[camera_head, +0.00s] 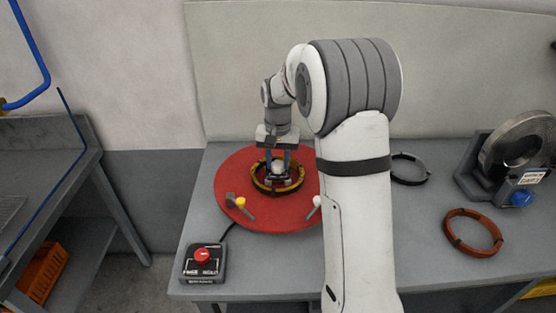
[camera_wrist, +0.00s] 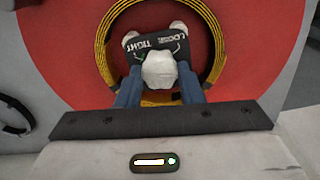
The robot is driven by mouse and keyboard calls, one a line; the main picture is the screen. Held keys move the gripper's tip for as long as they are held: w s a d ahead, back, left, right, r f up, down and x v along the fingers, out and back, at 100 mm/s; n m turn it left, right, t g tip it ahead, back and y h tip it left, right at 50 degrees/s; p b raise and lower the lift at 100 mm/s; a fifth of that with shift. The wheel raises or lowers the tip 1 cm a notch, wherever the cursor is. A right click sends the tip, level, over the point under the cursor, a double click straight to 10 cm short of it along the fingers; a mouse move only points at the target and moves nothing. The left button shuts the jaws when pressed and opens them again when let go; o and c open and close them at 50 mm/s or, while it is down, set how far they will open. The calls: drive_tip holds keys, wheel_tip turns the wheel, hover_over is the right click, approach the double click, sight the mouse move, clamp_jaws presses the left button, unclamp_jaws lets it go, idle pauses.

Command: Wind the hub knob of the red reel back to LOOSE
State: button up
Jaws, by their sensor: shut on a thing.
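The red reel (camera_head: 240,175) lies flat on the grey bench, partly behind my arm. It also fills much of the wrist view (camera_wrist: 60,50). At its centre is the pale hub knob (camera_wrist: 160,72), beside a dark plate (camera_wrist: 178,44) marked LOOSE and TIGHT. My gripper (camera_head: 279,169) points down over the hub, and its two blue fingers are shut on the knob from either side. I cannot tell which mark the knob points at. A yellow-and-black coil (camera_wrist: 214,40) rings the hub.
A control box with a red button (camera_head: 203,256) stands at the bench's front left. A copper coil (camera_head: 472,232), a black coil (camera_head: 420,170) and a stand with a grey coil (camera_head: 515,140) are to the right. Yellow-tipped (camera_head: 240,202) and white-tipped (camera_head: 316,202) pieces sit on the reel.

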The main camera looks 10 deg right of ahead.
sight(277, 163)
drive_tip(key=n, duration=0.4)
drive_tip(key=shift+n, duration=2)
drive_tip(key=o, duration=1)
drive_tip(key=shift+r, duration=0.1)
wheel_tip(277, 163, up, 7)
drive_tip(key=shift+r, duration=0.35)
